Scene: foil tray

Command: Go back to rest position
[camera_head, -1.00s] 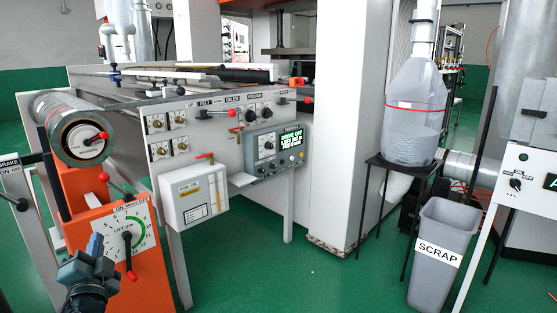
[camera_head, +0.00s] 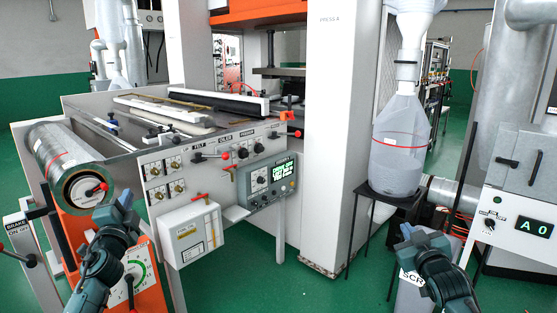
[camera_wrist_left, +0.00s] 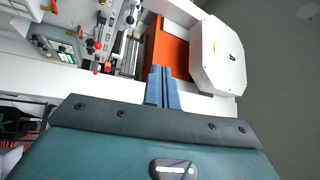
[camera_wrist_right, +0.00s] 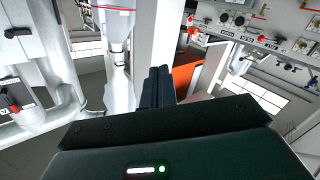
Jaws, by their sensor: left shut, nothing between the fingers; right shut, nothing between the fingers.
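My left gripper (camera_head: 124,204) is raised at the lower left of the head view, in front of the orange stand with the green-and-white dial. Its fingers (camera_wrist_left: 161,88) are together and empty in the left wrist view. My right gripper (camera_head: 408,232) is at the lower right of the head view, in front of the grey scrap bin (camera_head: 411,294), which it partly hides. Its fingers (camera_wrist_right: 158,87) are together and empty in the right wrist view. Neither gripper touches anything that I can see.
The machine bench with control panel (camera_head: 215,160) stands at the left, with a foil roll (camera_head: 62,160) at its near end. A clear hopper (camera_head: 398,150) rests on a black stand (camera_head: 385,190). A cabinet (camera_head: 510,215) stands at the right. Green floor (camera_head: 270,285) between is clear.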

